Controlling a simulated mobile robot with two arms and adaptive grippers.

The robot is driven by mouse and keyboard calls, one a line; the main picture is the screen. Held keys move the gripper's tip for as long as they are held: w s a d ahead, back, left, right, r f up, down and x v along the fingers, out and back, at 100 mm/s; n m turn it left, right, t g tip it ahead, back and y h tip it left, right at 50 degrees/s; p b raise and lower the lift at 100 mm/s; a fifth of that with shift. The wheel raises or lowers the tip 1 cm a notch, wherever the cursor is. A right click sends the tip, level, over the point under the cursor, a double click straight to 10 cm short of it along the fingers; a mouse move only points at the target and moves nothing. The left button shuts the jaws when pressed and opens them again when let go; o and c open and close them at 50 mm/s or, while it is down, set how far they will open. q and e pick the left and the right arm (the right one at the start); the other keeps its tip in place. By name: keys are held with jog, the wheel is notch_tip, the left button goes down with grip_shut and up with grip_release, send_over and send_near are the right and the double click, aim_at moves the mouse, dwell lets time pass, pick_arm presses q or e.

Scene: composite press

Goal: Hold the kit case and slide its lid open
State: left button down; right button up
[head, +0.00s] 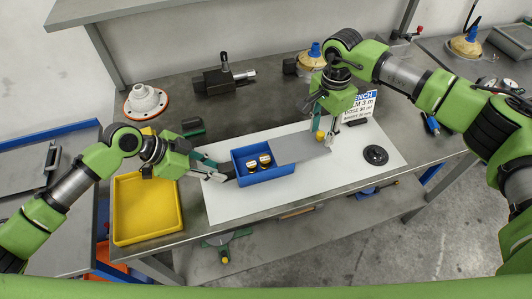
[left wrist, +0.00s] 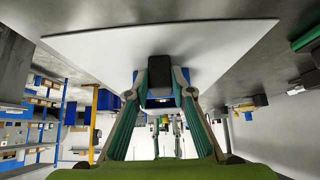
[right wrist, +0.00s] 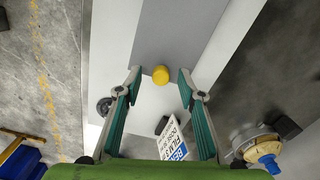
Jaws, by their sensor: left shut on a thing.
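The blue kit case (head: 268,177) sits on a white mat, its visible inside uncovered and holding two dark and yellow items (head: 258,162). Its flat grey lid (head: 298,149) extends out from the case's right end. The lid's yellow knob (head: 320,135) shows between the fingers in the right wrist view (right wrist: 161,74). My left gripper (head: 222,176) is shut on the dark handle (left wrist: 159,75) at the case's left end; the blue case shows behind it in the left wrist view (left wrist: 159,103). My right gripper (right wrist: 160,77) is open around the knob, with gaps on both sides.
The white mat (head: 355,165) has free room at the front right, beside a black disc (head: 375,155). A yellow tray (head: 148,238) stands at the left. A white flanged part (head: 145,100), a dark clamp-like tool (head: 225,78) and a sign (head: 360,105) stand behind.

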pick_arm(q)
jog(key=shift+f, duration=0.1)
pick_arm(e)
jog(key=shift+a, duration=0.1)
notch_tip(320, 180, up, 12)
dwell(0.4)
dwell(0.5)
pick_arm(q)
jog(key=c, duration=1.7)
grip_release()
